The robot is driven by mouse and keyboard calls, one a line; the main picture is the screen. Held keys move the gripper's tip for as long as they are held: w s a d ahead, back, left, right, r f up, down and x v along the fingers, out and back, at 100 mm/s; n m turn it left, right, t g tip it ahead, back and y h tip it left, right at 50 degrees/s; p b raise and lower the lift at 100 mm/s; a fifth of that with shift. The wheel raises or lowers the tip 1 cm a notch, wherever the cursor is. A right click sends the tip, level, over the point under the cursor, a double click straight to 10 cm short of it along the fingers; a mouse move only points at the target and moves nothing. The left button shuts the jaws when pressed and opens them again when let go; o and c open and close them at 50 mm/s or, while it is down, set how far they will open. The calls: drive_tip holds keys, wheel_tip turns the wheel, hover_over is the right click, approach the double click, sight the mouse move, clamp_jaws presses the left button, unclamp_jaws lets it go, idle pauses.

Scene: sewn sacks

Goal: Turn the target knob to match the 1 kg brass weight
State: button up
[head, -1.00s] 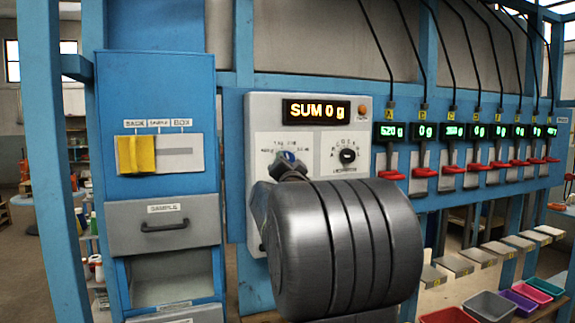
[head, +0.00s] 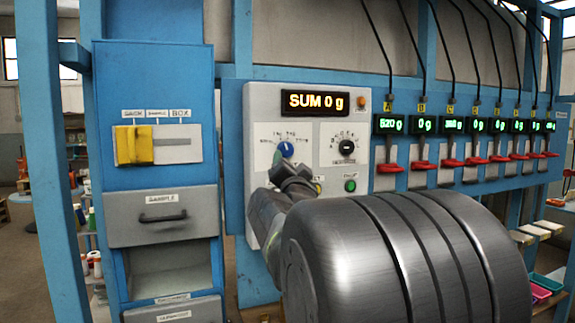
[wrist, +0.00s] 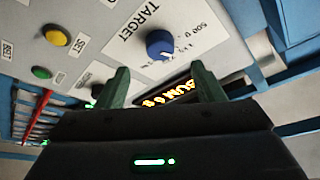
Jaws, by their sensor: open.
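The blue target knob (head: 285,149) is on the grey control panel (head: 262,110), under the lit "SUM 0 g" display. In the wrist view the knob (wrist: 160,44) shows beside the "TARGET" lettering and a "500 g" mark. A pale pointer mark shows on it, but I cannot tell which label it points to. My gripper (head: 290,172) is just below the knob in the head view. In the wrist view its two green fingers (wrist: 161,80) are apart with nothing between them; the knob lies beyond their tips. No brass weight is visible.
A black selector knob (head: 346,147) and a green button (head: 350,186) are to the right on the panel. A yellow slider (head: 133,146) and the sample drawer (head: 161,216) are left. Red levers (head: 424,165) line the right side. My arm hides the panel's lower part.

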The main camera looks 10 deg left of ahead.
sight(286, 152)
drive_tip(key=v, duration=0.6)
drive_tip(key=shift+b, duration=0.4)
drive_tip(key=shift+w+a, duration=0.1)
drive_tip(key=shift+w, duration=0.05)
drive_tip(key=p+x, duration=0.3)
drive_tip(key=x, duration=1)
drive_tip(key=shift+w+r, duration=0.15)
drive_tip(key=shift+w, duration=0.15)
drive_tip(key=shift+s, duration=0.15)
